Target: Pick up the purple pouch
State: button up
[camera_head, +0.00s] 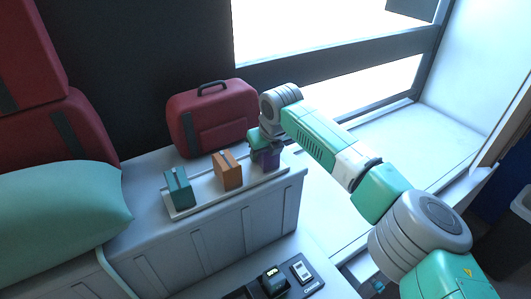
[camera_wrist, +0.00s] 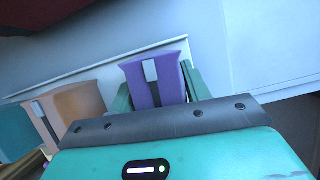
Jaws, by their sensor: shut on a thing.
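The purple pouch (camera_head: 270,159) stands at the right end of a white tray (camera_head: 208,192) in the head view, partly hidden by my gripper (camera_head: 265,145) above it. In the wrist view the purple pouch (camera_wrist: 153,80), with a pale grey tab on its face, sits between the two green fingers of my gripper (camera_wrist: 156,88). The fingers are shut on its sides. The pouch is upright and still appears to be at the tray; I cannot tell whether it touches the tray floor.
An orange pouch (camera_head: 227,172) and a teal pouch (camera_head: 178,188) stand left of it on the tray. A red case (camera_head: 213,118) stands behind. A green pillow (camera_head: 60,210) lies at left. A device (camera_head: 270,282) sits on a lower surface in front.

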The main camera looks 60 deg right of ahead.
notch_tip(320, 180, up, 10)
jog(key=shift+r+p, duration=0.1)
jog(key=shift+p, duration=0.35)
